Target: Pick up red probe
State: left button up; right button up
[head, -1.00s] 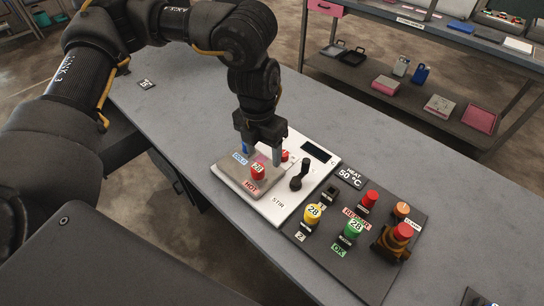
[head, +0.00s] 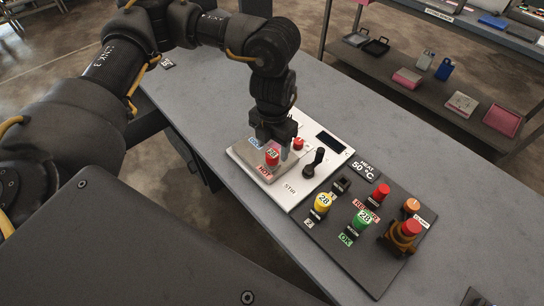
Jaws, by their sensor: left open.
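A red cylinder labelled 28 (head: 272,158), which looks like the red probe, stands on the grey plate (head: 247,157) of a white stirrer unit, by the HOT label (head: 266,169). My left gripper (head: 271,149) points down at the plate with its fingers apart, one by the blue COLD label and one to the right of the red cylinder. It is open and holds nothing. The cylinder shows in front of the jaws; I cannot tell whether it is between the fingers. My right gripper is not in view.
The unit has a small red knob (head: 298,143), a black lever (head: 314,162) and a display. To its right, a dark panel (head: 352,250) carries yellow, green, red and orange buttons. A shelf rack (head: 430,85) stands behind.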

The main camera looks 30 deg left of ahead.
aim_at(272, 153)
pick_arm(q)
notch_tip(272, 153, down, 4)
jog(key=shift+a+f+p, duration=0.15)
jog(key=shift+p, duration=0.35)
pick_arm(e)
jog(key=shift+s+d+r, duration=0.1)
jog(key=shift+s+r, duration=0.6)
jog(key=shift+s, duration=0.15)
pick_arm(q)
jog(key=c, duration=1.1)
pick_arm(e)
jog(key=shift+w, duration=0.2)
